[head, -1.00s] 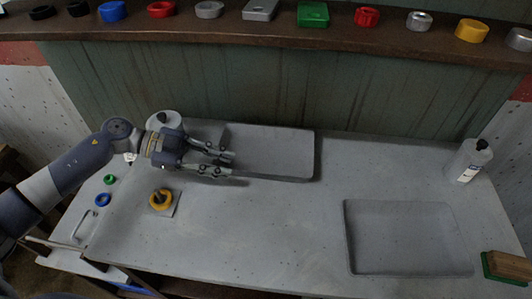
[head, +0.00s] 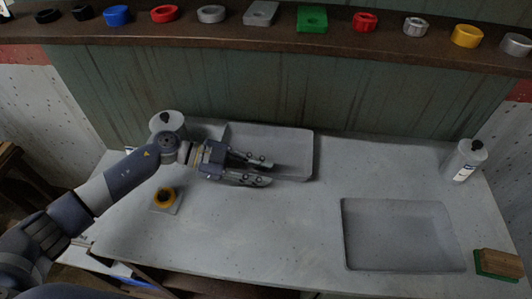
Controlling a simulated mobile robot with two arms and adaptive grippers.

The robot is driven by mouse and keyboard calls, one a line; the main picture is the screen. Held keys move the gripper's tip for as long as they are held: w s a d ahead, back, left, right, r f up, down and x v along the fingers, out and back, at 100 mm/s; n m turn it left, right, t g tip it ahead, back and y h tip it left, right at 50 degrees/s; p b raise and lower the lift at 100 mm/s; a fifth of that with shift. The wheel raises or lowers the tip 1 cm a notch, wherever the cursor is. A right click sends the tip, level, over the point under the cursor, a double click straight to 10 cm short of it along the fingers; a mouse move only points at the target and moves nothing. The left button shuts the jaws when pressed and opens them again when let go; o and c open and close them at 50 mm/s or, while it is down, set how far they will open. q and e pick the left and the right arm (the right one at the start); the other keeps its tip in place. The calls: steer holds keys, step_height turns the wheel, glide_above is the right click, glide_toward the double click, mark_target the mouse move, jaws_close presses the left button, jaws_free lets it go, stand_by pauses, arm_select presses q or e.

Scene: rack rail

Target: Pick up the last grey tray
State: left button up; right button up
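One grey tray (head: 285,140) lies at the back of the grey worktop, left of centre, near the green wall. A second grey tray (head: 400,235) lies empty at the front right. My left gripper (head: 269,172) is over the front edge of the back tray, fingers pointing right. Its two fingers are apart with nothing visible between them. I cannot tell whether they touch the tray. The gripper and arm hide part of the tray's front left. My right gripper is not in view.
A white bottle (head: 463,160) and a wooden-backed green brush (head: 499,264) are at the right. Several rings and blocks line the shelf (head: 240,33) above. The worktop's middle front is clear.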

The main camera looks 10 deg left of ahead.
arm_select(q)
jaws_close()
steer(key=shift+r, duration=0.1)
